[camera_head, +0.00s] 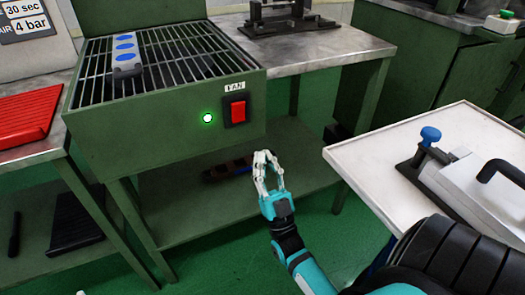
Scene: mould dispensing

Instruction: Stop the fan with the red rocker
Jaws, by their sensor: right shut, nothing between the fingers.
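The red rocker (238,111) sits on the front face of the green fan box (160,135), under a small FAN label (235,86). A green lamp (208,118) glows to its left. My right gripper (266,156) is shut and empty, its fingers pointing up, below and a little right of the rocker in the picture. It appears apart from the rocker and hides nothing of it.
A grey mould with blue ovals (126,58) lies on the fan's grille. A red ribbed tray (27,115) is at left. A white-topped table (370,150) with a clamp device stands right of my arm. A lower shelf (190,210) holds a dark brown part.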

